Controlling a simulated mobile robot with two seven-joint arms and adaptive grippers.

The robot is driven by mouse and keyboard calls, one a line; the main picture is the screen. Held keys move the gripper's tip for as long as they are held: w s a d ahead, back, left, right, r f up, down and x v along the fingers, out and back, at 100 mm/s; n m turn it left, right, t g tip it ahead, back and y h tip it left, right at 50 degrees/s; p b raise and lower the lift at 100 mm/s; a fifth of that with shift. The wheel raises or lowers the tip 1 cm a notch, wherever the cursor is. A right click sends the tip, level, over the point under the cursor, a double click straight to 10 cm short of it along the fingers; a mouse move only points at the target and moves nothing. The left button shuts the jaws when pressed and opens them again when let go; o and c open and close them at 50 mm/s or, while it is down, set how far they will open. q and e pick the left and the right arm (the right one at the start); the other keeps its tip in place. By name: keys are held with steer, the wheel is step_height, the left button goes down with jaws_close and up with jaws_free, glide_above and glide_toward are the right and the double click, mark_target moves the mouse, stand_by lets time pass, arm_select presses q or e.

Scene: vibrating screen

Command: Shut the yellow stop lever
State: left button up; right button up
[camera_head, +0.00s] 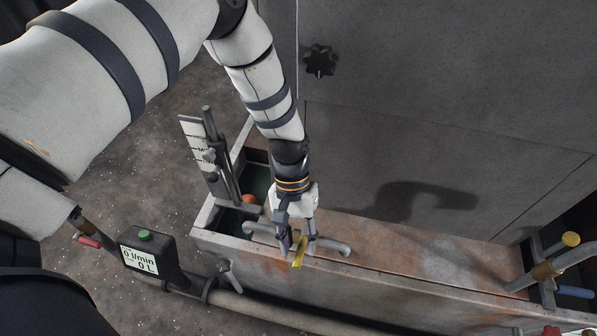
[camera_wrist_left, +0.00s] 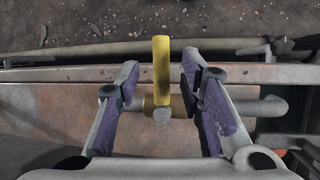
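The yellow stop lever (camera_head: 299,252) sits on a grey pipe (camera_head: 338,247) along the trough's edge. In the left wrist view the yellow lever (camera_wrist_left: 162,62) points away from me, across the line of the pipe (camera_wrist_left: 262,107), above a brass-coloured valve body (camera_wrist_left: 158,101). My left gripper (camera_head: 298,243) is open, reaching down over the lever. In the left wrist view its two purple-padded fingers (camera_wrist_left: 160,78) stand on either side of the lever, with visible gaps to both. My right gripper is in neither view.
A grey machine wall (camera_head: 400,140) with a black star knob (camera_head: 320,61) rises behind. A level gauge (camera_head: 208,160) and an orange ball (camera_head: 249,199) are left of my gripper. A flow meter (camera_head: 150,256) sits on the lower pipe.

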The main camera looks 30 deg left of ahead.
mark_target(299, 247)
arm_select(q)
step_height(299, 247, up, 9)
steer(key=shift+f, duration=0.15)
steer(key=s+a+m+y+p, duration=0.1)
steer(key=s+a+p, duration=0.1)
steer(key=s, duration=1.1)
steer(key=s+a+m+t+y+p, duration=0.1)
steer(key=s+p, duration=0.4)
steer(key=s, duration=0.9)
steer(key=shift+s+a+f+m+y, duration=0.35)
steer(key=shift+a+y, duration=0.35)
steer(key=shift+a, duration=0.45)
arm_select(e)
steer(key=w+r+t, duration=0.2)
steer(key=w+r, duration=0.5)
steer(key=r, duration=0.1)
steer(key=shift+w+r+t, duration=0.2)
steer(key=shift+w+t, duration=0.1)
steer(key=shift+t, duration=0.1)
